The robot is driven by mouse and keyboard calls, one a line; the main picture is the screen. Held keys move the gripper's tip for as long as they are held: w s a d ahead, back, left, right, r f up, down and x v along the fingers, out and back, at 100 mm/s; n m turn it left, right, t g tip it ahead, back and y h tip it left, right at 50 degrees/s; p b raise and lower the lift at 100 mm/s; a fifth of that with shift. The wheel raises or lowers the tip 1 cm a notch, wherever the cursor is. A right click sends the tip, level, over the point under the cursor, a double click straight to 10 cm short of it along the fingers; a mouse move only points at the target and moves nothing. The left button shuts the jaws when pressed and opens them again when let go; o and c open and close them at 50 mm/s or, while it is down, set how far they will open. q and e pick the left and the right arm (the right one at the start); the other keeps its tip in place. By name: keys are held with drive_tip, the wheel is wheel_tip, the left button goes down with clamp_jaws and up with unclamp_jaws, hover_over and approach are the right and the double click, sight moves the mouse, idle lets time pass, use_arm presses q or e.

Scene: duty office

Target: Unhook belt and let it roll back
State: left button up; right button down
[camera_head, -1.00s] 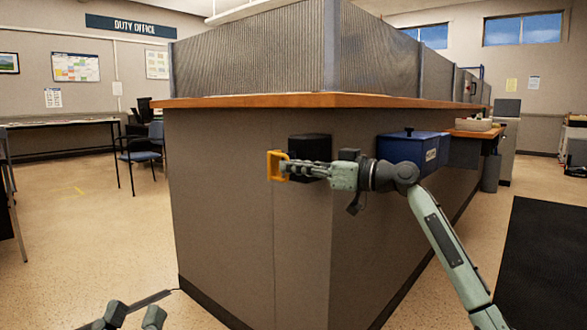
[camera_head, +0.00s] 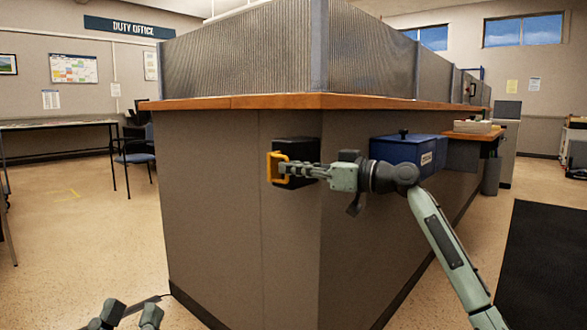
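A black belt housing (camera_head: 300,150) is mounted on the grey front of the counter, just below its wooden top. A yellow loop-shaped belt end (camera_head: 276,167) shows in front of the housing's left side. My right gripper (camera_head: 286,169) reaches it from the right, its fingers shut on the loop's right part. The fingers hide part of the loop and of the housing. No belt strap can be made out. My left gripper (camera_head: 128,314) is at the bottom left edge, low over the floor, with its two fingers apart and empty.
The counter (camera_head: 210,200) with ribbed screens fills the middle, its corner close to my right arm. A blue box (camera_head: 405,150) is on the counter's right face, close behind my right wrist. A chair (camera_head: 138,158) stands at left. A black mat (camera_head: 545,265) lies at right.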

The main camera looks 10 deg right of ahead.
drive_tip(key=c, duration=1.6)
unclamp_jaws()
drive_tip(key=shift+w+d, duration=0.15)
drive_tip(key=shift+d, duration=0.05)
drive_tip(key=shift+c, duration=0.2)
drive_tip(key=v, duration=1.2)
